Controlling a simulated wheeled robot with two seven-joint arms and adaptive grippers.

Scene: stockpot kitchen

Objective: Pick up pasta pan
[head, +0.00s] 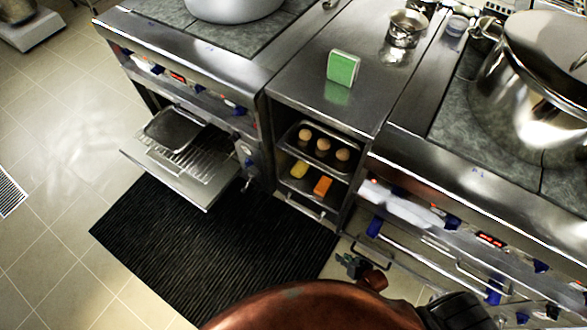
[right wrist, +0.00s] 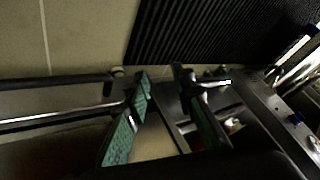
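Several vessels show in the head view, and I cannot tell for certain which is the pasta pan. A large shiny steel pot (head: 515,112) with a lid (head: 550,38) stands on the right stove. A pale grey pot (head: 235,8) stands on the left stove, cut off by the top edge. A small steel pan (head: 404,38) sits at the back of the middle counter. My right gripper (head: 354,263) is low in front of the right stove, well below the pots. In the right wrist view its green-padded fingers (right wrist: 162,76) are apart with nothing gripped. My left gripper is not in view.
A green box (head: 342,68) stands on the middle counter (head: 310,85). Below it, shelves hold small brown, yellow and orange items. The left oven door (head: 185,182) hangs open with a tray (head: 172,130) on its rack. A black mat (head: 190,245) covers clear floor.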

